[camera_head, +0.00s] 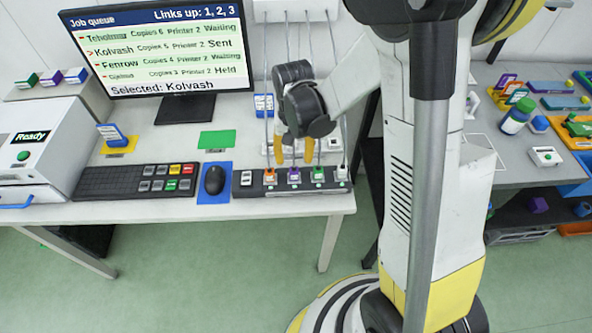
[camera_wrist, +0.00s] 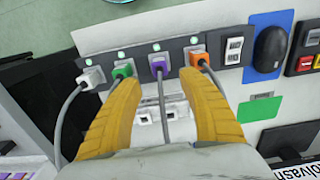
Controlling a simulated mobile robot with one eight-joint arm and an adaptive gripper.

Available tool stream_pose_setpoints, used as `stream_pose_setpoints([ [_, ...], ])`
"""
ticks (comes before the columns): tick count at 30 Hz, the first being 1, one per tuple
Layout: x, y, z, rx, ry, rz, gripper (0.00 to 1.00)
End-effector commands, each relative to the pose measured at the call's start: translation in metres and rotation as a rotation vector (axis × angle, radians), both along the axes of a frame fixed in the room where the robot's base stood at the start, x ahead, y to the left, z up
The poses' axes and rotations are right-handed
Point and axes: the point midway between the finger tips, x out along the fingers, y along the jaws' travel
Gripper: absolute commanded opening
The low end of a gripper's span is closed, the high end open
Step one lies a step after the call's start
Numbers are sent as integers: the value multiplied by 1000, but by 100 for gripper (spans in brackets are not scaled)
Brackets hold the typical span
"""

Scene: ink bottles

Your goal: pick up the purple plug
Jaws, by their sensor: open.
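The purple plug (camera_wrist: 160,65) sits in a dark power strip (camera_wrist: 211,40), between a green plug (camera_wrist: 122,71) and an orange plug (camera_wrist: 200,61). A grey cable runs from it toward my wrist. It also shows in the head view (camera_head: 294,176). My gripper (camera_wrist: 165,92) is open, its yellow fingers on either side of the purple plug's cable, with the tips near the green and orange plugs. In the head view my gripper (camera_head: 294,151) hangs just above the strip. Whether the fingers touch the neighbouring plugs I cannot tell.
A white plug (camera_wrist: 92,76) sits at the strip's end, and a white switch (camera_wrist: 234,48) at the other. A mouse (camera_head: 214,180) on a blue pad and a keyboard (camera_head: 135,180) lie beside the strip. A monitor (camera_head: 160,50) stands behind. Cables hang around my gripper.

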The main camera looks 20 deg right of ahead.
Motion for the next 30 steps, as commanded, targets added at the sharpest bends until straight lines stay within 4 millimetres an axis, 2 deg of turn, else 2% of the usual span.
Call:
stream_pose_setpoints([
  [1,0,0,-10,0,0,0,49],
  [8,-1,1,-24,0,-1,0,49],
  [16,-4,3,-65,0,-1,0,49],
  [24,-5,3,-68,0,-1,0,49],
  [26,-5,3,-68,0,-1,0,32],
  [27,-5,3,-68,0,-1,0,20],
  [29,-5,3,-68,0,-1,0,1],
  [30,-5,3,-68,-1,-2,0,0],
])
